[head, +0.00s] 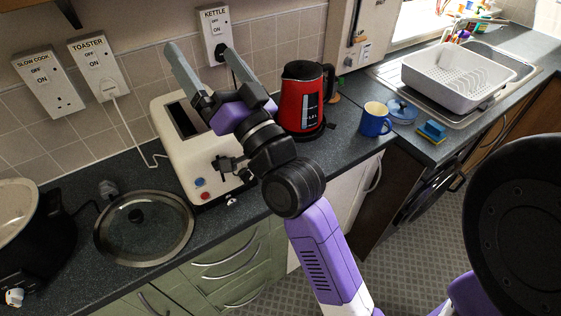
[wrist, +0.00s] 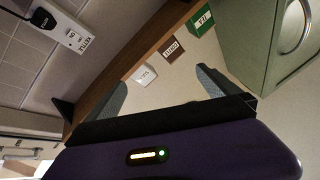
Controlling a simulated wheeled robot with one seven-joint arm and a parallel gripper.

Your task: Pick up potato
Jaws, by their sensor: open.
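I cannot make out a potato for certain in either view. A small brownish shape (head: 335,98) shows behind the kettle, too hidden to identify. My gripper (head: 200,50) is raised in front of the tiled wall, above the cream toaster (head: 175,140). Its fingers are apart with nothing between them. In the wrist view the spread fingers (wrist: 162,85) frame a wooden shelf with a small white box (wrist: 146,75), a brown box (wrist: 173,50) and a green box (wrist: 203,22), apart from the gripper.
On the counter stand a red kettle (head: 302,105), a blue mug (head: 375,120), a glass lid (head: 144,230) and a black slow cooker (head: 45,240). A green cupboard (wrist: 280,40) shows at upper right in the wrist view.

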